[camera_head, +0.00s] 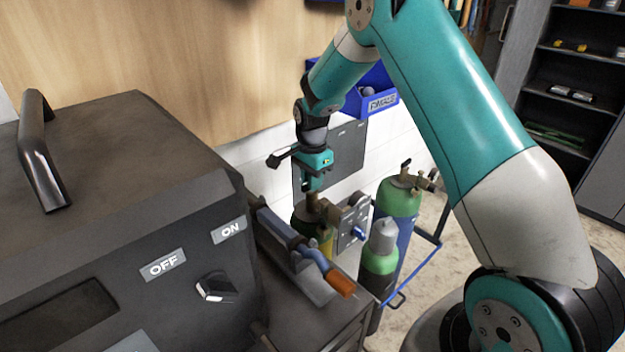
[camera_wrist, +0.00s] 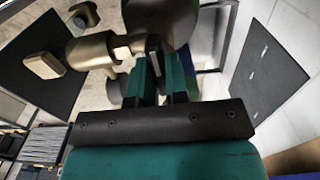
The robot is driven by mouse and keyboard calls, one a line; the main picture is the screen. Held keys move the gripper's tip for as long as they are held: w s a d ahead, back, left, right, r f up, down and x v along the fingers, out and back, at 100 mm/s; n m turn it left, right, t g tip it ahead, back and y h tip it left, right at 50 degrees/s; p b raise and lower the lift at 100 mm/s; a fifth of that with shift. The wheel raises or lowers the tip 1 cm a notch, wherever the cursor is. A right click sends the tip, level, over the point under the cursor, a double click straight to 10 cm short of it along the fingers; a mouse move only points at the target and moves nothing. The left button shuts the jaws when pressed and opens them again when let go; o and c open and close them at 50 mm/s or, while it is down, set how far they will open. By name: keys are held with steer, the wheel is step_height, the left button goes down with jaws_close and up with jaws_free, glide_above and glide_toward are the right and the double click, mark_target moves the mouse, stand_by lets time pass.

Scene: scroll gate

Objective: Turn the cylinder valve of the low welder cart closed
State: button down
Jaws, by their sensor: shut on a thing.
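My gripper (camera_head: 313,188) points down over a brass cylinder valve (camera_head: 312,207) beside the welder. The valve sits on a dark cylinder, whose yellow part (camera_head: 325,240) shows in the head view. That cylinder is mostly hidden behind the welder's corner and a torch. How far the valve is turned cannot be told.
A dark welder (camera_head: 190,225) with OFF and ON labels fills the left. A torch with an orange tip (camera_head: 341,284) lies along its side. A green cylinder (camera_head: 398,197) and a smaller green and grey one (camera_head: 380,262) stand to the right, by a blue rail (camera_head: 425,270).

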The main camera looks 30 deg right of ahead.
steer(key=shift+w+r, duration=0.1)
steer(key=c, duration=1.1)
jaws_free()
step_height(320, 180, up, 17)
steer(key=b, duration=0.2)
steer(key=shift+r+b, duration=0.15)
steer(key=shift+b, duration=0.25)
steer(key=s+a+r+n+y, duration=0.1)
steer(key=s+a+r+n, duration=0.1)
steer(key=s+a+n, duration=1)
steer(key=s+a+n+y, duration=0.1)
steer(key=s+a+n, duration=0.1)
steer(key=s, duration=0.5)
steer(key=s+a+f+n+y, duration=0.1)
steer(key=s+a+n, duration=0.1)
steer(key=s+n, duration=0.3)
steer(key=s+a+f+n+y, duration=0.1)
steer(key=s+a+n, duration=0.2)
steer(key=s, duration=0.5)
steer(key=shift+s+f+n, duration=0.25)
steer(key=shift+s+n, duration=0.1)
steer(key=shift+n, duration=0.15)
